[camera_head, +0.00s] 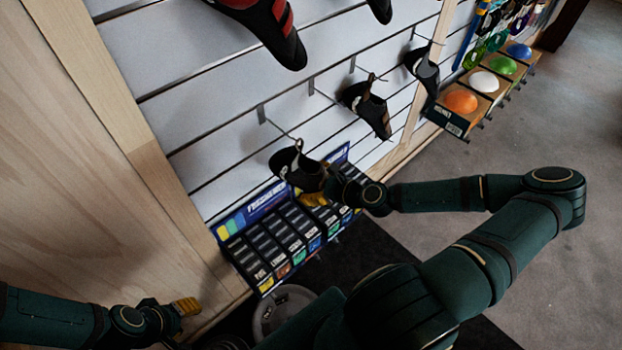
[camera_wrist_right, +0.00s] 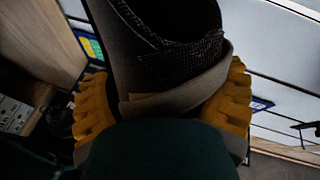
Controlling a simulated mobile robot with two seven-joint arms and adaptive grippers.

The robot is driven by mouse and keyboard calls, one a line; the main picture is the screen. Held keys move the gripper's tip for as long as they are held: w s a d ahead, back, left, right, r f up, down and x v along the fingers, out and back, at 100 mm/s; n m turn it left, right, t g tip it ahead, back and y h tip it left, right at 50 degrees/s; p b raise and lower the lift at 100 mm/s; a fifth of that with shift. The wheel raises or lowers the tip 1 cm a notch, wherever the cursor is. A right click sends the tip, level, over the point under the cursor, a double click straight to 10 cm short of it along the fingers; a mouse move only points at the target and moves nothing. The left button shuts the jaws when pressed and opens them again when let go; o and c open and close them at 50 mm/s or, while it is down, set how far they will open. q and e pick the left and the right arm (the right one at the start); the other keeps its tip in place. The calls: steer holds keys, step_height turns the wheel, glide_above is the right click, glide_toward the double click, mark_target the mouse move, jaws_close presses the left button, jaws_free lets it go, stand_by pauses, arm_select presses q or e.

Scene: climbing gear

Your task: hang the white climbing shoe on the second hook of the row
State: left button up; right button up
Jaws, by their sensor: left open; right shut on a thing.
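My right gripper (camera_head: 314,197) has its yellow fingers closed on a shoe (camera_head: 290,162), low in front of the slatted wall. The shoe looks dark grey in the shade, with a paler band. In the right wrist view the same shoe (camera_wrist_right: 170,60) fills the space between the yellow fingers (camera_wrist_right: 165,105). Its upper edge is close to the tip of the nearest hook (camera_head: 275,124); I cannot tell whether its loop is on that hook. Another hook (camera_head: 323,96) stands out further right. My left gripper (camera_head: 187,306) is open and empty at lower left.
Dark shoes hang further along the row, one in the middle (camera_head: 368,107) and one at right (camera_head: 424,70). A display of small boxes (camera_head: 280,237) stands directly below the held shoe. A tray of coloured domes (camera_head: 461,102) sits at right. Open floor lies at right.

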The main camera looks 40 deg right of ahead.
stand_by(0.3)
arm_select(q)
steer(key=shift+r+p, duration=0.85)
arm_select(e)
steer(key=s+r, duration=0.1)
steer(key=s, duration=0.8)
steer(key=shift+d, duration=0.3)
arm_select(q)
steer(key=shift+s, duration=0.1)
arm_select(e)
steer(key=shift+s+d, duration=0.1)
